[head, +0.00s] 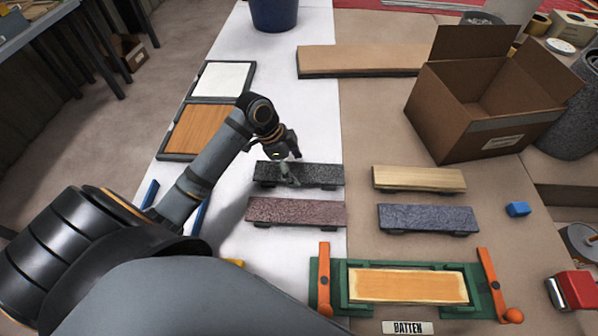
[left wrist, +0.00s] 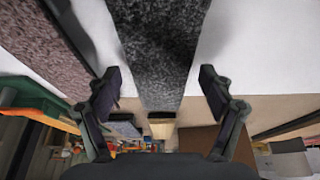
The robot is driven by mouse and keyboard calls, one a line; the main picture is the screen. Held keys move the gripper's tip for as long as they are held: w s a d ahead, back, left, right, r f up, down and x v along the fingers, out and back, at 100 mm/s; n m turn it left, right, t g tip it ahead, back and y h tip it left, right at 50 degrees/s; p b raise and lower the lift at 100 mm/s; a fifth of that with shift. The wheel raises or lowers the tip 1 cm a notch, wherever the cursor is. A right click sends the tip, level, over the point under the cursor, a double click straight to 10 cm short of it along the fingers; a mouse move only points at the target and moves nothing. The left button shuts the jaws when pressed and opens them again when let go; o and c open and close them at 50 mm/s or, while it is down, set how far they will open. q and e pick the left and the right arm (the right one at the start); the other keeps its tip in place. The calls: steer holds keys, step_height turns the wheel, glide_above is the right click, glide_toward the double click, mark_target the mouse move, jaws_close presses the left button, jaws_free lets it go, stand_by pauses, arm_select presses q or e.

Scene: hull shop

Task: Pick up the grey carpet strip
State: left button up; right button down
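The grey carpet strip (head: 322,174) is a dark, speckled bar lying left of centre on the white part of the table, raised on small supports. My left gripper (head: 288,172) is over it, and its fingers hide a little of the strip's middle. In the left wrist view the grey strip (left wrist: 158,50) runs between the two spread fingers of my left gripper (left wrist: 160,80). There is clear space between each finger and the strip's sides. My right gripper does not show.
A reddish-brown strip (head: 296,212) lies just in front, with a wooden strip (head: 418,179) and blue-grey strip (head: 428,218) to the right. A green jig (head: 324,270) with orange levers holds a wooden batten in front. An open cardboard box (head: 455,125) stands back right.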

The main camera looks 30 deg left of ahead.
mark_target(296, 172)
arm_select(q)
steer(key=c, duration=0.8)
steer(key=shift+r, duration=0.5)
step_height(296, 172, up, 3)
steer(key=shift+d+f, duration=0.1)
steer(key=s+d+r+p, duration=0.6)
steer(key=s+p, duration=0.1)
steer(key=s+d+r+p, duration=0.3)
steer(key=p, duration=0.1)
steer(key=shift+s+d+r, duration=0.1)
steer(key=shift+s+r, duration=0.05)
